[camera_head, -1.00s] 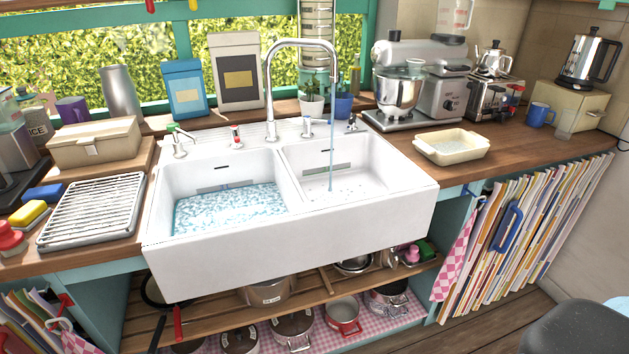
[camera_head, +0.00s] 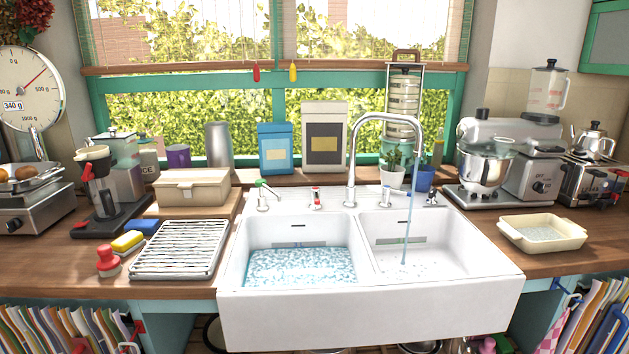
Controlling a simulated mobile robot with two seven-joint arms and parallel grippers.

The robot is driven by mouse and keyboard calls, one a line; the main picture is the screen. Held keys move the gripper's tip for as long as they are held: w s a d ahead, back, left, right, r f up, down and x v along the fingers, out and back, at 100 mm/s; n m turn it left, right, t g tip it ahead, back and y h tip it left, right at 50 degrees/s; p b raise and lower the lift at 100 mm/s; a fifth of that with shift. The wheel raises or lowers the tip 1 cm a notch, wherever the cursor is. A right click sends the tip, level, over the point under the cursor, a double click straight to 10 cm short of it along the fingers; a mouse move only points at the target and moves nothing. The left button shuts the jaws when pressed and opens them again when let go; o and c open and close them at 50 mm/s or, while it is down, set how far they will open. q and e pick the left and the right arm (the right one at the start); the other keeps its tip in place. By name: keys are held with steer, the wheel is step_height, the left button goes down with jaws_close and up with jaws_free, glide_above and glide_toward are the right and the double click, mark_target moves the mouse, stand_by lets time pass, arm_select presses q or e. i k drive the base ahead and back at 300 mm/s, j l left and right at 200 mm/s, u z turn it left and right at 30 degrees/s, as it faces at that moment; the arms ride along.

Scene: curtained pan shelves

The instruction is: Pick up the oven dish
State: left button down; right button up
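The oven dish (camera_head: 541,233) is a cream, rectangular, shallow dish with small end handles. It sits on the wooden counter to the right of the sink, in front of the toaster and stand mixer. Its inside looks pale grey and speckled; I cannot tell what that is. Neither of my grippers shows in the head view.
The white double sink (camera_head: 370,318) has foamy water in its left basin, and water runs from the tap (camera_head: 353,150) into the right one. The stand mixer (camera_head: 487,165) and toaster (camera_head: 590,180) stand behind the dish. A drying rack (camera_head: 180,249) lies left of the sink.

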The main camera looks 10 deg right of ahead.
mark_target(537, 233)
steer(key=z, duration=1.6)
